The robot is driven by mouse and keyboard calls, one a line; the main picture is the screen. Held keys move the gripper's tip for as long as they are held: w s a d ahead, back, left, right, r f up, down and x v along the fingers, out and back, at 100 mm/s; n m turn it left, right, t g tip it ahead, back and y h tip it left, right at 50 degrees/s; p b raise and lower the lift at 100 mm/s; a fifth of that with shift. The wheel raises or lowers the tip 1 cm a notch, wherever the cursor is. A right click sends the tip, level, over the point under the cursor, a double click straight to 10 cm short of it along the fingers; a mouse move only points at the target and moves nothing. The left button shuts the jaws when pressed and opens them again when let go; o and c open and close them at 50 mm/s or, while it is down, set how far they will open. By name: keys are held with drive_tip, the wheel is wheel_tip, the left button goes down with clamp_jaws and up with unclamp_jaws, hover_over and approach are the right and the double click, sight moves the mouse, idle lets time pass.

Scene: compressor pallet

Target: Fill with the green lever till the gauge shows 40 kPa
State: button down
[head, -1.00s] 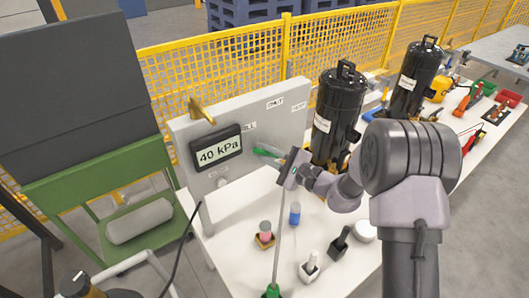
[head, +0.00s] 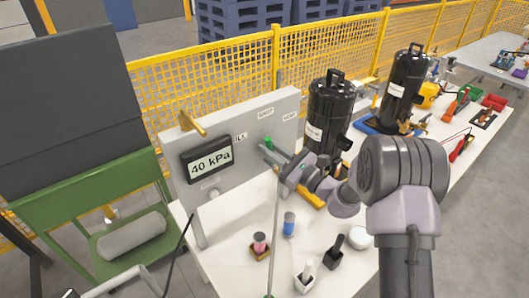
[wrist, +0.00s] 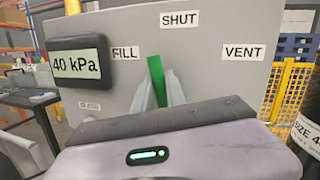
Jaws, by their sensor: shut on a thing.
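The green lever (wrist: 157,82) stands nearly upright on the grey panel (wrist: 213,62), leaning slightly left, below and just left of the SHUT label (wrist: 179,19). The FILL label (wrist: 125,53) is to its left and the VENT label (wrist: 244,52) to its right. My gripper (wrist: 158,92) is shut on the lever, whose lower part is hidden. In the head view the lever's green tip (head: 267,142) shows at my gripper (head: 270,151). The gauge (head: 207,160) reads 40 kPa; it reads the same in the wrist view (wrist: 77,64).
Black cylinders (head: 327,110) stand right of the panel, close to my arm. Small pots and a blue-topped piece (head: 289,224) sit on the white table (head: 225,235) below. A yellow mesh fence (head: 210,90) runs behind.

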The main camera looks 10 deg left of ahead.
drive_tip(key=shift+w+d+m+t, duration=0.25)
drive_tip(key=shift+w+d+m, duration=0.1)
drive_tip(key=shift+m, duration=0.35)
drive_tip(key=shift+w+d+m+t, duration=0.25)
drive_tip(key=shift+w+m, duration=0.05)
drive_tip(key=shift+m, duration=0.4)
drive_tip(key=c, duration=1.4)
unclamp_jaws()
drive_tip(key=shift+o, duration=0.2)
drive_tip(key=p+v, duration=0.1)
drive_tip(key=v, duration=1.6)
drive_tip(key=shift+d, duration=0.2)
drive_tip(key=shift+s, duration=0.1)
